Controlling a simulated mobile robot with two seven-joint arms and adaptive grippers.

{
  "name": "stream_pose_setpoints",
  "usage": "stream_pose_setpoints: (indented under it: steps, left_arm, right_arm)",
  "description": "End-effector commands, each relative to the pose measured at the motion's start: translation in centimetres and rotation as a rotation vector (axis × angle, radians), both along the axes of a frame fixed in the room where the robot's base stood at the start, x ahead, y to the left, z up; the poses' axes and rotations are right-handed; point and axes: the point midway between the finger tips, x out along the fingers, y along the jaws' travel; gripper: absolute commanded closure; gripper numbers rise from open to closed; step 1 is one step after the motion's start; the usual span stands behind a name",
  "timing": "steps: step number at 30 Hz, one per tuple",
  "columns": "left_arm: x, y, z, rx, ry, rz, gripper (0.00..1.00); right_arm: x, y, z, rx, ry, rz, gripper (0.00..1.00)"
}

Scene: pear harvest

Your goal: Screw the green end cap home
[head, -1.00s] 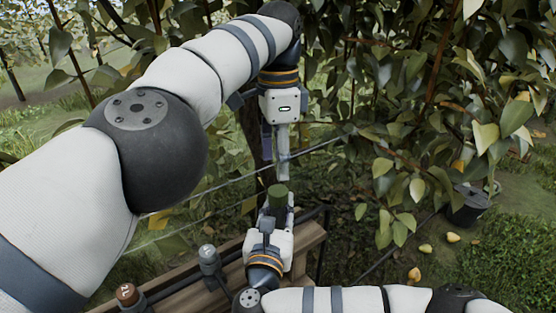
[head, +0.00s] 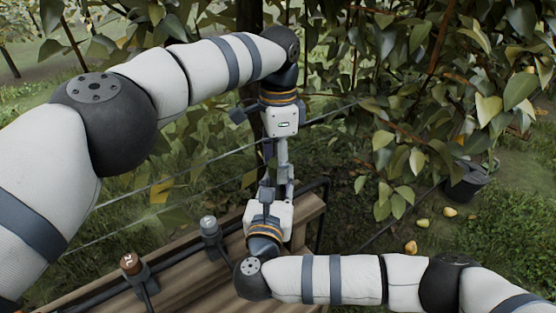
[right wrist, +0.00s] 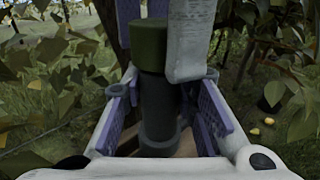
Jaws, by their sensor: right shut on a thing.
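The green end cap (right wrist: 149,45) sits on top of a dark grey cylinder (right wrist: 156,100) in the right wrist view. My right gripper (head: 277,188) points up from below and is shut on this cylinder, its fingers on either side of it. My left gripper (head: 278,165) points down from above. Its fingers are at the cap in the right wrist view, a white one (right wrist: 190,40) close on the right and a purple-padded one on the left. I cannot tell whether they press on it. In the head view the cap is hidden behind the fingers.
A wooden bench (head: 190,285) lies below, with a grey-topped holder (head: 209,230) and a brown-capped holder (head: 131,265) on a dark rail. A leafy tree fills the upper right. A dark bucket (head: 467,182) and several pears (head: 422,224) are on the grass.

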Motion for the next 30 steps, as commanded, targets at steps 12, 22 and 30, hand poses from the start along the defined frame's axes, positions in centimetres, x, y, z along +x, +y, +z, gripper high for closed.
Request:
stream_pose_setpoints:
  steps: [12, 22, 30]
  left_arm:
    - [0.0, 0.0, 0.1, 0.000, -0.001, 0.000, 0.47]
    - [0.1, 0.0, 2.1, 0.000, -0.004, 0.000, 0.47]
    - [0.0, 0.0, 4.6, -0.001, -0.001, -0.001, 0.47]
  right_arm:
    - [0.0, 0.0, 0.1, -0.002, -0.003, -0.001, 1.00]
    - [0.0, 0.0, 0.1, -0.002, -0.003, -0.001, 1.00]
    - [0.0, 0.0, 0.1, -0.002, -0.003, -0.001, 1.00]
